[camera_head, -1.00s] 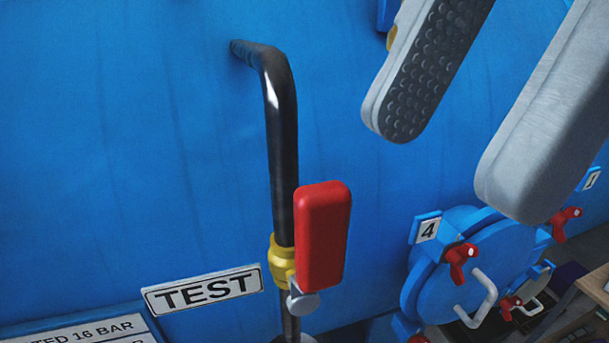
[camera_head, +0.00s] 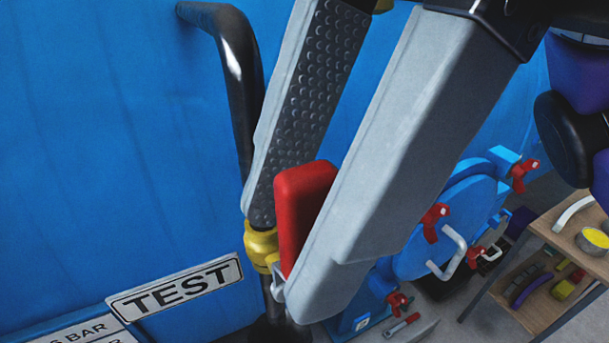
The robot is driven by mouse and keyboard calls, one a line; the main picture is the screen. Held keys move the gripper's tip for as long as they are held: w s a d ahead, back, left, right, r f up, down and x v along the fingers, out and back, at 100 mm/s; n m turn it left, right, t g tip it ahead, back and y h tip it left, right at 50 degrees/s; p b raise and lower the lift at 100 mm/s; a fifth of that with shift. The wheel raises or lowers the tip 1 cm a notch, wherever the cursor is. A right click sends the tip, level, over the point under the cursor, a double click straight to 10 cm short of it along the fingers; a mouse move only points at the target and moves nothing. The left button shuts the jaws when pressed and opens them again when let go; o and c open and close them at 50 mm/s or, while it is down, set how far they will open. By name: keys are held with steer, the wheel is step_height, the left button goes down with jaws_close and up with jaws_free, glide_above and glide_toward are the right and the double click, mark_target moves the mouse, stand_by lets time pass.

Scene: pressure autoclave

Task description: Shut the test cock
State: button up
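The test cock has a red lever handle (camera_head: 298,205) standing upright beside a yellow valve body (camera_head: 261,244) on a black bent pipe (camera_head: 240,85). A white TEST plate (camera_head: 176,287) is to its left on the blue wall. My gripper (camera_head: 284,255) has come down from above, its two long grey fingers apart. The red handle lies between the fingers. The nearer finger covers the handle's right side, and the farther finger passes behind it, in front of the pipe. Whether either finger touches the handle cannot be told.
The blue vessel wall (camera_head: 90,150) is close behind the pipe. To the right are a round blue door (camera_head: 440,225) with red clamps and a white handle, and a wooden shelf table (camera_head: 560,235) with small items. A second plate (camera_head: 80,333) is at lower left.

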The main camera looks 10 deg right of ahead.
jaws_close()
stand_by(1.4)
